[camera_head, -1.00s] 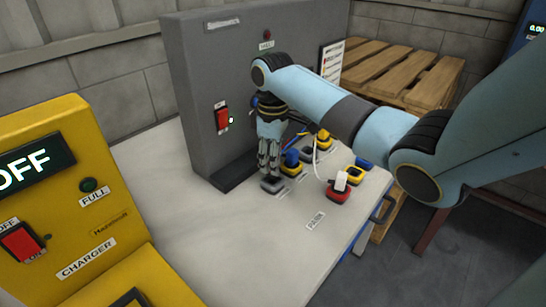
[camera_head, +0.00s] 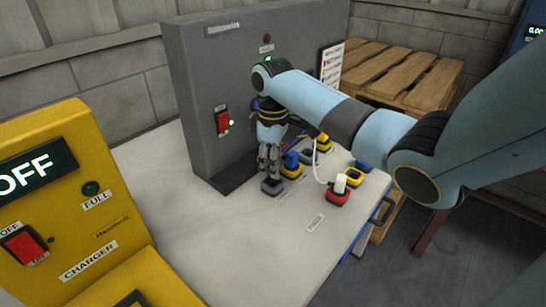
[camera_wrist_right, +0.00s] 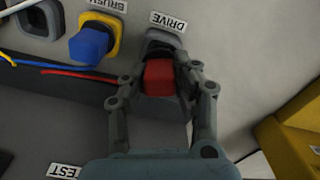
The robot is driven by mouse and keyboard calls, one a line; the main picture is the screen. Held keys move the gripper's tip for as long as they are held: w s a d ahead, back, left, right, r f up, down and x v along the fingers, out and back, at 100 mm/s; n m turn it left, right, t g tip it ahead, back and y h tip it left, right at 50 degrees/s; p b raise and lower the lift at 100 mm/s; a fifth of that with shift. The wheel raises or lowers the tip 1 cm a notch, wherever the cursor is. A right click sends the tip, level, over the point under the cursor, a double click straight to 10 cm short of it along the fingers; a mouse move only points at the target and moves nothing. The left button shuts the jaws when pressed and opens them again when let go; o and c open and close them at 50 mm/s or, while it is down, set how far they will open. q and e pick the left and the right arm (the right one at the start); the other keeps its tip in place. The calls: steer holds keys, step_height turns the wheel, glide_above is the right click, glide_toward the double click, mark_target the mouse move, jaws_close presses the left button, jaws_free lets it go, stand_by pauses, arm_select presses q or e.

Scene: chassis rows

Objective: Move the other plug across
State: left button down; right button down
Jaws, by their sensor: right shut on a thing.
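My right gripper (camera_head: 269,178) points down at a grey socket (camera_head: 271,188) on the bench top. In the right wrist view, its fingers (camera_wrist_right: 161,88) are shut on a red plug (camera_wrist_right: 160,77). The plug is at the grey socket (camera_wrist_right: 157,46) labelled DRIVE; I cannot tell whether it is fully seated. In the head view, the fingers hide the red plug. A blue plug (camera_head: 291,159) stands in the yellow socket (camera_head: 292,172) beside it, labelled BRUSH in the right wrist view. A white plug (camera_head: 340,183) stands in a red socket (camera_head: 338,197). My left gripper is not in view.
A grey panel (camera_head: 210,110) with a red switch (camera_head: 222,122) stands behind the sockets. A yellow charger (camera_head: 112,205) reading OFF is at left. More sockets, such as a yellow one (camera_head: 353,175), and cables lie right of my gripper. The bench's left front is clear.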

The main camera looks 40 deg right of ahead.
steer(key=shift+f+b, duration=0.6)
steer(key=shift+f, duration=0.6)
steer(key=c, duration=0.9)
jaws_free()
step_height(320, 180, up, 12)
steer(key=shift+r, duration=0.1)
